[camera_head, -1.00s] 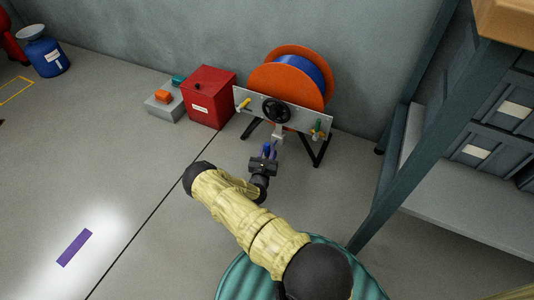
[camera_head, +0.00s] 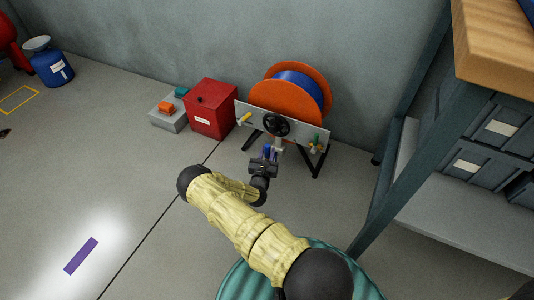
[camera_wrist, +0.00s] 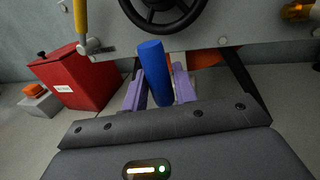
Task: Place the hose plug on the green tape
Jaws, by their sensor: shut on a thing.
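A blue cylinder, which I take to be the hose plug (camera_wrist: 155,72), stands upright between the purple fingers of my gripper (camera_wrist: 158,88) in the wrist view. The fingers are shut on it. In the head view my gripper (camera_head: 265,157) is in front of the hose reel's grey panel, with the blue plug (camera_head: 267,149) small at its tip. A purple tape strip (camera_head: 81,256) lies on the brightly lit floor at lower left, well away from my gripper. I see no green tape in either view.
The orange reel (camera_head: 290,90) stands on black legs, its panel (camera_head: 303,131) carrying a black handwheel (camera_head: 276,125). A red box (camera_head: 212,107) and a grey block (camera_head: 168,115) stand left of it. A shelf rack (camera_head: 420,140) is at right. The left floor is mostly clear.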

